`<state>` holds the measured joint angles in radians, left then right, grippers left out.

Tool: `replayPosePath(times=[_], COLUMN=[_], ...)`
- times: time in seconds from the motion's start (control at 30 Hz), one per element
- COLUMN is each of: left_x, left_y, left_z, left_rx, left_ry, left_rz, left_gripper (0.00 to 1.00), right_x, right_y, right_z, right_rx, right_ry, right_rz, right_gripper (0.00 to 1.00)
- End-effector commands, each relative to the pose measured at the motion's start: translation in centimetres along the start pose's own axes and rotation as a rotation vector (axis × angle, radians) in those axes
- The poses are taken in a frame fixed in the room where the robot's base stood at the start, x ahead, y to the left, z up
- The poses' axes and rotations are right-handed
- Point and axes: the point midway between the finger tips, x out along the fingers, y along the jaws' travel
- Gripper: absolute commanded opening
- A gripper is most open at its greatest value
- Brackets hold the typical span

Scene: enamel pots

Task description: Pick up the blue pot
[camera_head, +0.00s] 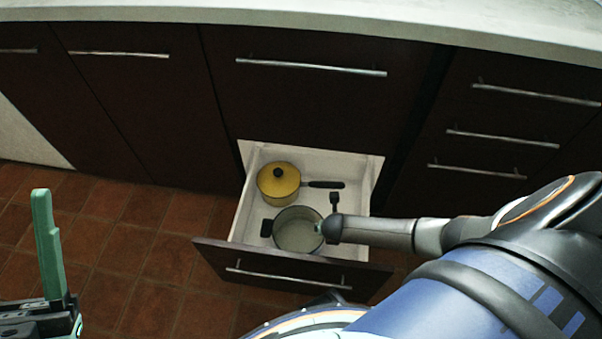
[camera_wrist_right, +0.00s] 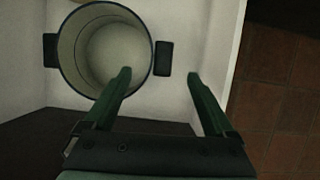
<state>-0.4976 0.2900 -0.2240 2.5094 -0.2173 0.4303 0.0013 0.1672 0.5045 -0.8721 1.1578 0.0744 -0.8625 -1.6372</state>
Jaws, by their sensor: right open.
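The pot with a dark bluish rim, cream inside and two dark side handles (camera_head: 284,237) stands upright in the open drawer, near its front. It also shows in the right wrist view (camera_wrist_right: 66,62), empty. My right gripper (camera_head: 324,229) is over the pot's right side in the head view and hides part of it. In the right wrist view my right gripper (camera_wrist_right: 159,73) is open and empty, with the pot's right handle (camera_wrist_right: 163,58) appearing between the fingertips. My left gripper (camera_head: 60,270) is at the lower left, far from the drawer; its opening is unclear.
A yellow lidded pot (camera_head: 277,184) with a long dark handle sits behind the bluish pot in the white drawer (camera_head: 240,219). Dark cabinets and a pale counter (camera_head: 300,17) stand behind. The tiled floor (camera_head: 150,240) left of the drawer is clear.

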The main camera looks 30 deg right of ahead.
Motion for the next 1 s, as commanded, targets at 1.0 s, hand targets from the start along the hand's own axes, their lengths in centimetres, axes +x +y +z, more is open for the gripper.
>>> replayPosePath(times=[1.0], left_x=[-5.3], left_y=[3.5], left_z=[5.5], left_rx=[-0.041], left_ry=[-0.034], left_rz=[0.026], left_gripper=[0.5], right_x=[9.9], right_y=[-0.4], right_z=[-0.9], right_rx=[0.002], right_ry=[0.0], right_rz=[0.002], right_gripper=[0.89])
